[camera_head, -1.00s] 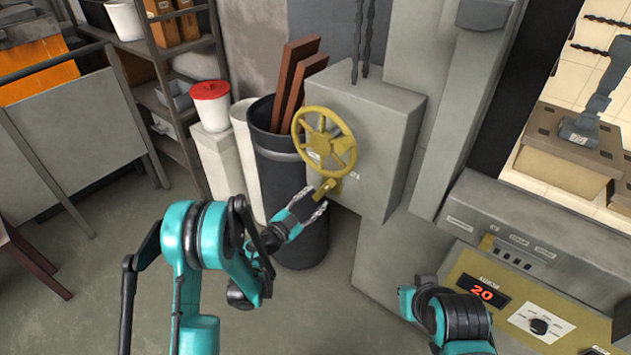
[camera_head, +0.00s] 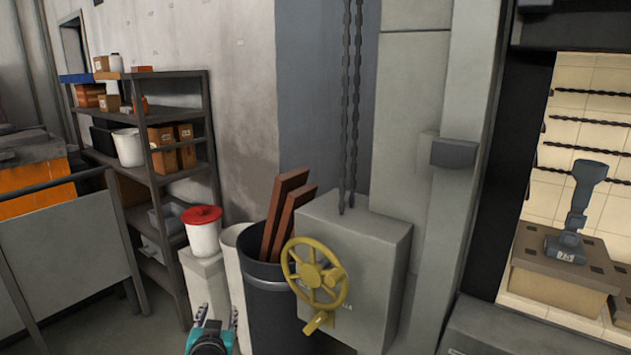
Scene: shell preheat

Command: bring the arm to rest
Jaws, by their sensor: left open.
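My left gripper (camera_head: 215,326) shows at the bottom edge, left of centre, teal with dark parts. Its fingers are apart with nothing seen between them. It is in front of the dark bin and the white pedestal, left of the yellow handwheel (camera_head: 314,273) and apart from it. The handwheel sits on the front of a grey box (camera_head: 377,255), with a yellow handle piece below it. Most of my left arm is below the picture. My right gripper is not in view.
A dark bin (camera_head: 271,310) holding brown boards stands left of the grey box. A white bucket with a red lid (camera_head: 202,231) stands on a pedestal. Shelves (camera_head: 140,180) are at the left. The open furnace at right holds a tan block (camera_head: 560,272) with a grey part on it.

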